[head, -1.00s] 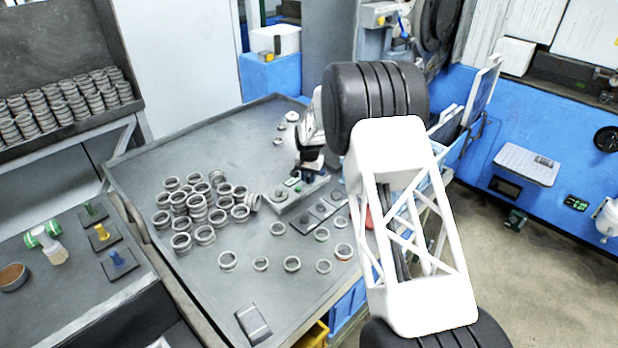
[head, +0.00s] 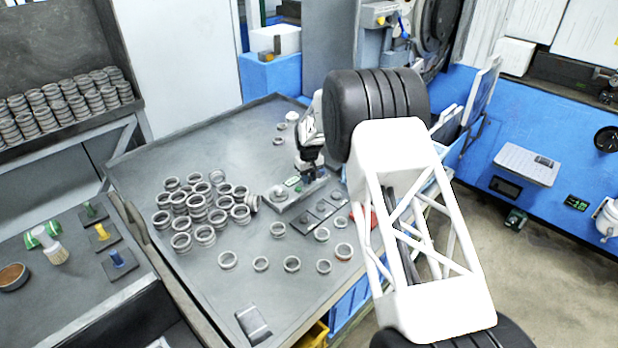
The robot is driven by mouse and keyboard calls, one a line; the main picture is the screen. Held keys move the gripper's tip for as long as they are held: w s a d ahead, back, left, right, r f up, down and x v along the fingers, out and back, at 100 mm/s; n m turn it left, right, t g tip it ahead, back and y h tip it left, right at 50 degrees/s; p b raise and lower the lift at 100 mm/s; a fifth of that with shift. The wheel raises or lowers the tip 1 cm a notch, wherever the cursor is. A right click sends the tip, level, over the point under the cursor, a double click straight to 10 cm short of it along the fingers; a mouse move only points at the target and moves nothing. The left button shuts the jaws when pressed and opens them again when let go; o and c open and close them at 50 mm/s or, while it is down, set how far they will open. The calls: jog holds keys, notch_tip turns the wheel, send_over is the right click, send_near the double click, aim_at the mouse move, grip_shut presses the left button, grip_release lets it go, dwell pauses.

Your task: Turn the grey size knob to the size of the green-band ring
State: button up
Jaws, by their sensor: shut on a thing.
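The low grey control box (head: 290,206) stands on the grey bench, with a round knob-like part (head: 278,193) at its left end and a small green display (head: 292,181). My gripper (head: 309,173) points down at the right part of this box, its dark fingers shut on the grey size knob. The fingers hide that knob, so its pointer and setting cannot be read. I cannot make out a green band on any ring at this size.
A pile of grey rings (head: 200,208) lies left of the box. A grey block (head: 253,324) is near the bench's front edge. My arm covers the bench's right side.

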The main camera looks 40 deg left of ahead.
jog(key=shift+n, duration=0.6)
jog(key=shift+r, duration=0.1)
jog(key=o, duration=0.9)
jog(key=shift+o, duration=0.2)
jog(key=shift+r, duration=3.85)
